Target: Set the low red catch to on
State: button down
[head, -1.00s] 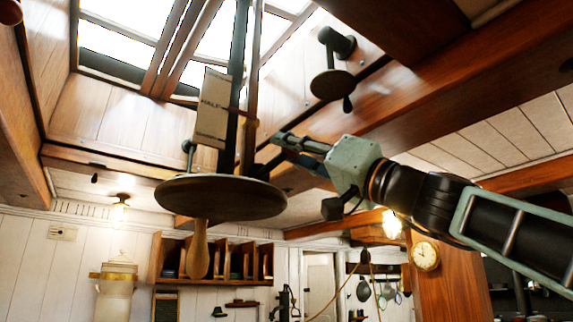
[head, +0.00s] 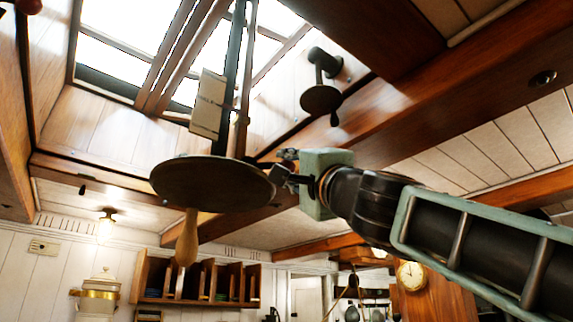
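I cannot make out a red catch for certain. A small dark-red rounded thing (head: 28,6) is cut off at the top left corner, and I cannot tell what it is. My gripper (head: 284,164) is raised in the middle of the view, by the right edge of a dark round disc (head: 212,184) with a wooden handle (head: 187,240) hanging under it. I cannot tell whether it touches the disc. Its fingers are small, dark and seen nearly end-on, so their opening is unclear.
A smaller disc with a crank (head: 320,99) sits on the skylight wall to the upper right. A card (head: 208,104) hangs by a dark upright bar above the large disc. Wooden beams (head: 440,100) run overhead. A shelf (head: 200,280) and a clock (head: 411,275) are farther back.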

jog(key=shift+w+f+m+h, duration=0.1)
jog(key=shift+f+m+h, duration=0.3)
jog(key=shift+m+h, duration=0.6)
jog(key=c, duration=1.6)
grip_release()
jog(key=shift+y, duration=0.4)
jog(key=shift+v, duration=0.9)
jog(key=v, duration=1)
jog(key=shift+f, duration=0.1)
jog(key=shift+a, duration=0.1)
